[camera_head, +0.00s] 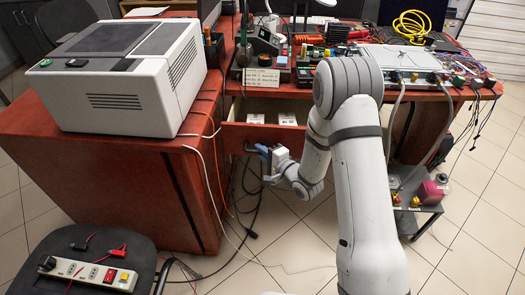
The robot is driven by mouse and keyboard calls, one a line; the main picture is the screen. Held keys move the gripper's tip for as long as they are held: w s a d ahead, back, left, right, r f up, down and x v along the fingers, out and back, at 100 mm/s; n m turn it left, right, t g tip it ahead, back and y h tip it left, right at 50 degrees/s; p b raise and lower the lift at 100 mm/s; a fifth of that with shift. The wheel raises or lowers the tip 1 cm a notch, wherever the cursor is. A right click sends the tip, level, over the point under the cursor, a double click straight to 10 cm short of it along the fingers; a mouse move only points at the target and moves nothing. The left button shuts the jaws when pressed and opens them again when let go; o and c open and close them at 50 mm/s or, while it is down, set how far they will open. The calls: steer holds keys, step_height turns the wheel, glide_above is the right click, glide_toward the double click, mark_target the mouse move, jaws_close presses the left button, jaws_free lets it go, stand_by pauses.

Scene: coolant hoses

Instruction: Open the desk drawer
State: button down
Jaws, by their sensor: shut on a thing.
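The desk drawer (233,135) is under the top of the red desk (235,88), left of my arm. It stands pulled out, and its inside shows from above with small pale boxes (256,118) in it. My gripper (256,150) is at the lower middle of the drawer front, shut on the drawer handle. The handle itself is mostly hidden by the fingers. My arm covers the right end of the drawer.
A red cabinet (110,170) with a large grey-white machine (125,70) stands left of the drawer. Cables (250,215) hang to the floor below. A chair (130,250) holds a power strip (90,272). A low cart (418,205) stands at right.

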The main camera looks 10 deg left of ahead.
steer(key=c, duration=1.7)
jaws_free()
steer(key=v, duration=0.8)
steer(key=shift+p, duration=0.4)
